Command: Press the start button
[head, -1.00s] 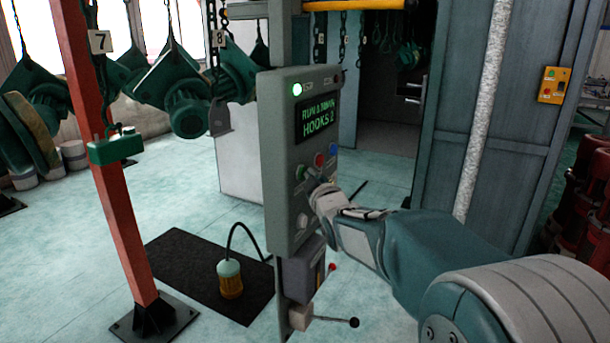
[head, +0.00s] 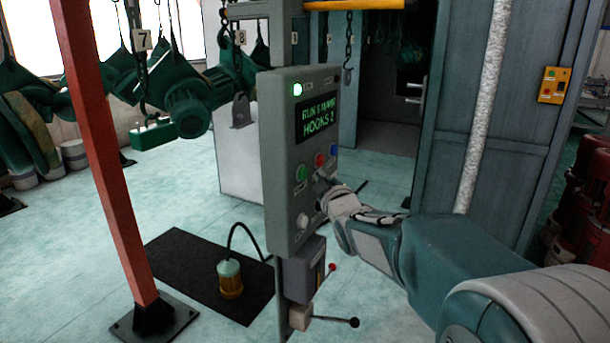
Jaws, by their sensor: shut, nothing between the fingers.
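A grey control box (head: 283,130) stands upright on a post in the middle of the head view. Its lit screen (head: 313,117) shows green text that includes "HOOKS 2", and a green lamp (head: 297,90) glows above it. Below are a green button (head: 301,173), a red button (head: 319,160) and a blue button (head: 333,150); their labels are too small to read. A pale round knob (head: 302,221) sits lower. My gripper (head: 322,184) is shut and empty, in front of the panel to the lower right of the green button, which shows clear of it.
Green hoist parts (head: 190,110) hang from chains at the left, behind a red post (head: 105,160). A lever (head: 340,321) sticks out below the box. A lamp-like pendant (head: 230,278) stands on a black mat (head: 180,262). A grey cabinet (head: 450,110) stands at the right.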

